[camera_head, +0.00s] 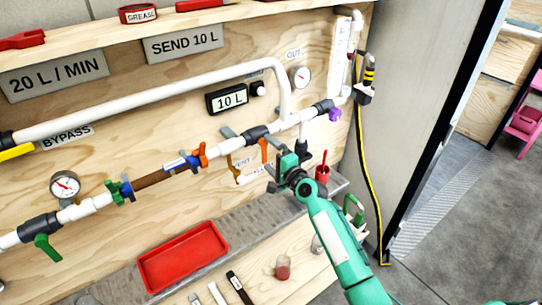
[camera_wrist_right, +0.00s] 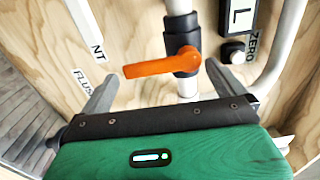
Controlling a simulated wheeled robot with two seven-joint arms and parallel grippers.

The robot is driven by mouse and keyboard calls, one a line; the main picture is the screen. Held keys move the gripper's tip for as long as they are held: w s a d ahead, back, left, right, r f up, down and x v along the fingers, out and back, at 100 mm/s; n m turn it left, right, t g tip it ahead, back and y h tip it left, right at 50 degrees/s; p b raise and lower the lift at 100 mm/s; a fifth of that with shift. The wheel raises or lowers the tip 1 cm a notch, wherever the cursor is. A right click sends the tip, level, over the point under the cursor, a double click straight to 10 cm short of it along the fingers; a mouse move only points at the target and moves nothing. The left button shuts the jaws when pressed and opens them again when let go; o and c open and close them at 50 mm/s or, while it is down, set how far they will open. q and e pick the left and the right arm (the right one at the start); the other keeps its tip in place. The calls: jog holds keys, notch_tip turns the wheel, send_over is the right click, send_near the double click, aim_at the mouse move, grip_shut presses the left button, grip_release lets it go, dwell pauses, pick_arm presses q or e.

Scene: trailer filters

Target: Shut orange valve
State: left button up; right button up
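The orange valve handle (camera_wrist_right: 160,63) sits on a dark valve body (camera_wrist_right: 183,42) on a white pipe in the right wrist view. The handle lies crosswise to that pipe. In the head view an orange handle (camera_head: 264,150) shows just left of and above my right gripper (camera_head: 277,167). In the wrist view my right gripper (camera_wrist_right: 160,78) is open, its two grey fingers apart on either side of the handle. The handle appears between the fingers, and no contact is visible. Whether it lies within their depth is unclear. My left gripper is not in view.
Orange clips (camera_head: 200,155) sit on the main pipe, with a purple handle (camera_head: 335,114) at its right end. A white pipe (camera_wrist_right: 284,55) runs right of the fingers.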

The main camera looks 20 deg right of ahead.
jog(key=b+v, duration=0.2)
jog(key=v, duration=1.1)
jog(key=shift+s+b, duration=0.3)
jog(key=shift+s, duration=0.1)
jog(key=shift+d, duration=0.1)
